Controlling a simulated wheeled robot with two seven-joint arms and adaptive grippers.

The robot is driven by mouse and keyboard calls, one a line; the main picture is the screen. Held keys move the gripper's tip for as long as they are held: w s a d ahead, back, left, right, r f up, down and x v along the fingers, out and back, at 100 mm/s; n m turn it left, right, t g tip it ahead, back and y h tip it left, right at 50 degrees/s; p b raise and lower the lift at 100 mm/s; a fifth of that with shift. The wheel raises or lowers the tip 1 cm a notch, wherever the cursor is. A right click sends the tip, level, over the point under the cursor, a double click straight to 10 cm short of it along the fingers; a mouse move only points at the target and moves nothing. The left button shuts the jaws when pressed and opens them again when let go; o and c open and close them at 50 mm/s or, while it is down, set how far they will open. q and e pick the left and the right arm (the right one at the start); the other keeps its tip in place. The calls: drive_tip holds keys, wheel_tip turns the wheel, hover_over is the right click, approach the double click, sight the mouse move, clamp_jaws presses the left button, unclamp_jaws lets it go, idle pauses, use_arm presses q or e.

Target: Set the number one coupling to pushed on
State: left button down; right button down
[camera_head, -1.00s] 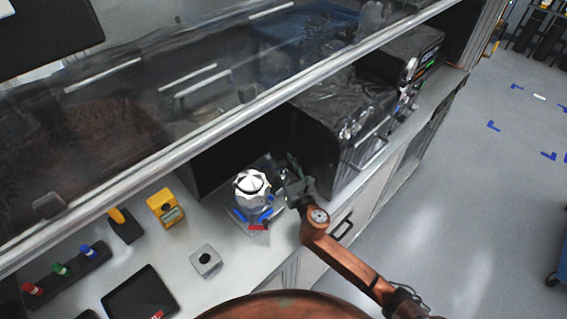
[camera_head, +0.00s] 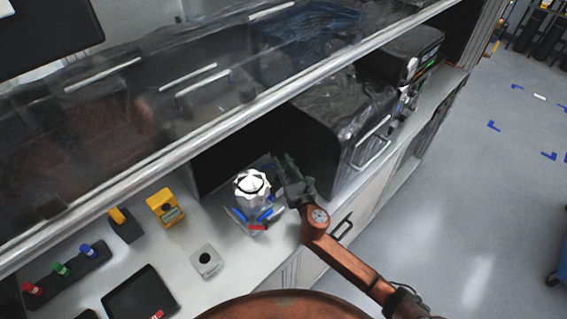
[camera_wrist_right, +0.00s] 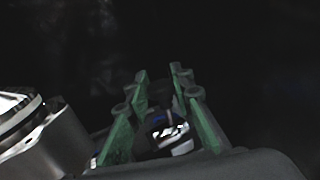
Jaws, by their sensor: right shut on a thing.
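A silver machined housing (camera_head: 251,186) with a white fluted top stands upright on the bench. Blue parts (camera_head: 264,214) and a red part (camera_head: 257,227) show low on its front. My right gripper (camera_head: 279,164) is just right of the housing, fingers pointing to the back. In the right wrist view, the green fingers (camera_wrist_right: 158,112) are shut on a dark, shiny round coupling (camera_wrist_right: 168,134) with blue and white glints. Its number cannot be read, and how far it is pushed on is hidden. The housing's metal side (camera_wrist_right: 50,142) shows at left. My left gripper is not in view.
A black-covered machine (camera_head: 345,125) stands close behind and right of my right gripper. A clear sash with a pale rail (camera_head: 215,127) hangs above. A yellow device (camera_head: 165,207), a grey button box (camera_head: 206,261) and a dark tablet (camera_head: 140,297) lie at left.

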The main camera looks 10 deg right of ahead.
drive_tip(key=s+a, duration=0.1)
drive_tip(key=s+a+p, duration=0.1)
drive_tip(key=a, duration=0.1)
drive_tip(key=shift+s+a, duration=0.1)
drive_tip(key=shift+a, duration=0.1)
drive_tip(key=c, duration=1.7)
unclamp_jaws()
drive_tip(key=shift+d, duration=0.1)
